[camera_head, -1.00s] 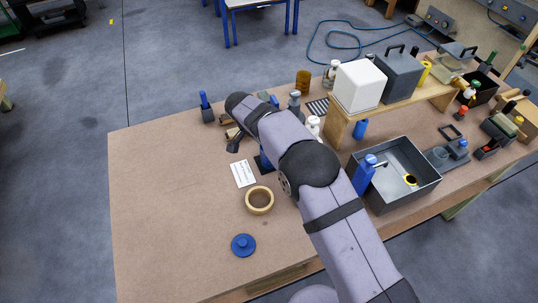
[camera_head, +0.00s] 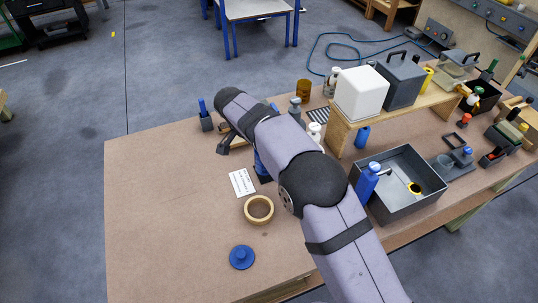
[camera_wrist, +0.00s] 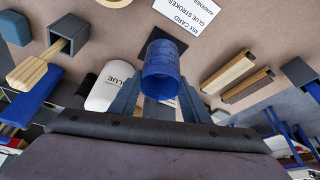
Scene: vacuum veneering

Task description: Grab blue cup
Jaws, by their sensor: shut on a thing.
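The blue cup (camera_wrist: 162,68) stands between the two fingers of my gripper (camera_wrist: 160,98) in the wrist view, its open rim facing the camera. The fingers sit on either side of the cup and are shut on it. A dark square mat (camera_wrist: 150,42) shows behind the cup's far end; I cannot tell whether the cup still touches it. In the head view my arm covers most of this spot, and only a bit of blue (camera_head: 260,166), likely the cup, shows beside the arm near the card.
A white mix card (camera_head: 242,182), a tan ring (camera_head: 259,209) and a blue knobbed disc (camera_head: 242,257) lie nearby. A white glue bottle (camera_wrist: 110,86) stands close to my left finger. Wooden strips (camera_wrist: 228,72) lie to the right. The table's left part is clear.

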